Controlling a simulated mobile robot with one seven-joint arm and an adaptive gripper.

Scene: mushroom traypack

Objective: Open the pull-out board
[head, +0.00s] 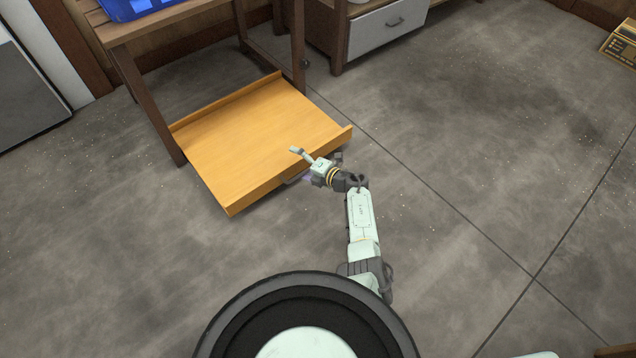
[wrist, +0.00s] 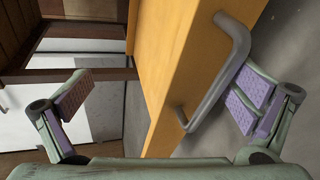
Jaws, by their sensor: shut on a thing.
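The pull-out board (head: 255,125) is an orange-yellow wooden tray with low raised edges, standing well out from under the wooden table. Its front panel (wrist: 178,75) runs through the middle of the wrist view. A grey bar handle (wrist: 222,72) is fixed to the panel. My gripper (head: 299,166) is at the board's front edge, right of its middle. The right finger's pads lie close beside the handle; the left finger's contact is not clear.
The wooden table (head: 165,22) carries a blue bin (head: 135,8). A cabinet with a grey drawer (head: 385,28) stands behind to the right. A box (head: 622,42) lies far right. The concrete floor (head: 470,140) is clear in front and to the right.

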